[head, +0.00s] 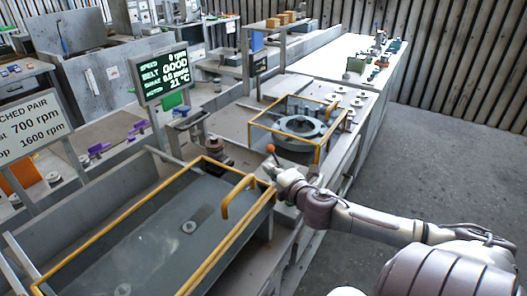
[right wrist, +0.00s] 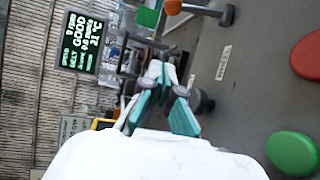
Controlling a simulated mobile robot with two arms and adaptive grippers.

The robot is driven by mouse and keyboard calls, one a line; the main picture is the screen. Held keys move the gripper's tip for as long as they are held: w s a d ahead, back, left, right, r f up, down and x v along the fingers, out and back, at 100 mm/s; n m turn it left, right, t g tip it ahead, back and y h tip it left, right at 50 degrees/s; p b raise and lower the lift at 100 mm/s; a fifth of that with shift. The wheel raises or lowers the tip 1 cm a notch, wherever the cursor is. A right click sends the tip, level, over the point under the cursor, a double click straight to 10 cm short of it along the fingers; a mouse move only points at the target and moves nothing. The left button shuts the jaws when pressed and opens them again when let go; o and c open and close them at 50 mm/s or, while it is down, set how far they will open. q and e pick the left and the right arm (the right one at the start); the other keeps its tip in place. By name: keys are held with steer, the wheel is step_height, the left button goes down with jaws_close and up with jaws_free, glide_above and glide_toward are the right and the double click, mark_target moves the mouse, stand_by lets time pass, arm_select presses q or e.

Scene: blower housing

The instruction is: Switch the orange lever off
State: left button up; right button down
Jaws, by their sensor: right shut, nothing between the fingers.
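The orange lever shows in the head view as a round orange knob (head: 270,148) just above and beside my right gripper. In the right wrist view, the orange knob (right wrist: 174,6) sits at the top edge on a grey shaft that runs right to a dark pivot (right wrist: 228,14). My right gripper (head: 272,169) is at the near side of the machine, close below the knob. In the right wrist view its teal fingers (right wrist: 163,76) are together with nothing between them, apart from the knob in that picture. My left gripper is not in view.
A red button (right wrist: 309,56) and a green button (right wrist: 292,153) are on the panel near a "WHEEL" label (right wrist: 223,62). A yellow-framed guard (head: 251,126) surrounds a round housing. A screen (head: 164,79) reads speed 0 rpm. Open floor (head: 430,150) lies right.

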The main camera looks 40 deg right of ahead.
mark_target(275, 156)
steer(key=shift+s, duration=0.1)
steer(key=shift+w, duration=0.45)
steer(key=p+x, duration=0.1)
steer(key=x, duration=0.4)
steer(key=shift+s+d, duration=0.1)
steer(key=x, duration=0.4)
steer(key=shift+w+p, duration=0.3)
steer(key=d, duration=0.1)
steer(key=s+d+p, duration=0.1)
steer(key=shift+s+d, duration=0.25)
steer(key=shift+d, duration=0.05)
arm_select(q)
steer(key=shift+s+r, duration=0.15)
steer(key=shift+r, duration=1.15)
arm_select(e)
steer(key=shift+s+d, duration=0.25)
steer(key=shift+d, duration=0.2)
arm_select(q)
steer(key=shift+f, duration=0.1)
